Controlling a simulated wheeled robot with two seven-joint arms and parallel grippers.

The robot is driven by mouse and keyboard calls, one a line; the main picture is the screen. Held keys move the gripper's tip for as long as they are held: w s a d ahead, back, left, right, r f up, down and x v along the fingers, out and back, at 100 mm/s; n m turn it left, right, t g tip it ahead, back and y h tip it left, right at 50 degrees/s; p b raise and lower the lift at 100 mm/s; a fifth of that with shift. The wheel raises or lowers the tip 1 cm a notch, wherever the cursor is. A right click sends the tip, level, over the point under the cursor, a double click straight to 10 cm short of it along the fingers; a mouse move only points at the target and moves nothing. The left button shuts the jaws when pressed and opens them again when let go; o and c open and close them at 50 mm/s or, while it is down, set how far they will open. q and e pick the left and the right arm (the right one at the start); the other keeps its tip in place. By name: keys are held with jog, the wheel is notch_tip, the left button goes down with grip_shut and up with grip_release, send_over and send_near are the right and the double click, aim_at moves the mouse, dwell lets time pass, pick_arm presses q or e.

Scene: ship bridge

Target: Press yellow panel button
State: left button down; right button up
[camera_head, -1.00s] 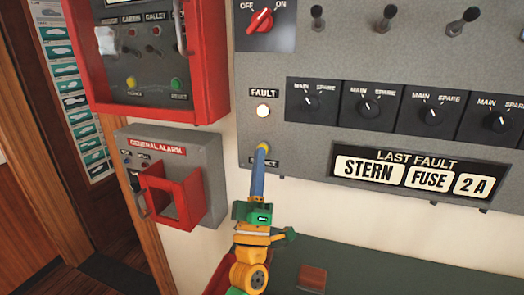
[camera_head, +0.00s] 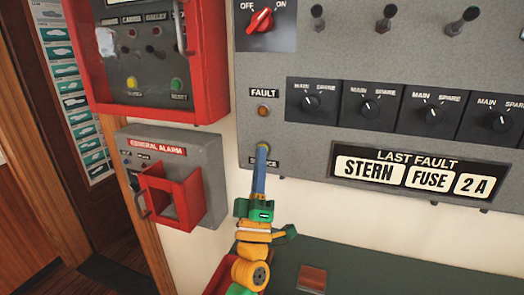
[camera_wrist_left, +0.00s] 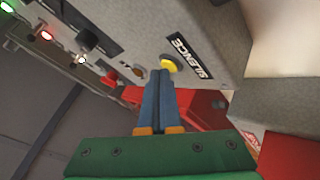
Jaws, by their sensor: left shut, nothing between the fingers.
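The yellow button (camera_wrist_left: 170,65) sits on the grey panel just above the SILENCE label in the left wrist view's tilted picture. In the head view the button (camera_head: 263,147) shows small and pale above the tip of my left gripper (camera_head: 262,151). That gripper is shut and empty, its blue fingers pointing up at the panel and covering part of the label. In the left wrist view the fingertips (camera_wrist_left: 160,73) are right beside the button and overlap its edge; I cannot tell if they touch it. My right gripper is not in view.
The FAULT lamp (camera_head: 263,111) above is dim amber. A red-framed box (camera_head: 204,108) with another yellow button (camera_head: 131,84) and a green button (camera_head: 177,85) is at upper left. The GENERAL ALARM box (camera_head: 203,165) juts out left of my gripper. Rotary switches (camera_head: 366,106) line the panel's right.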

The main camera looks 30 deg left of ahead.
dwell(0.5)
pick_arm(q)
jog(key=shift+s+d+p, duration=0.2)
jog(key=shift+s+p, duration=0.1)
jog(key=shift+s, duration=0.4)
jog(key=s, duration=0.2)
jog(key=s+d+p, duration=0.1)
jog(key=s, duration=0.1)
jog(key=shift+s+d, duration=0.1)
jog(key=shift+s, duration=0.3)
dwell(0.4)
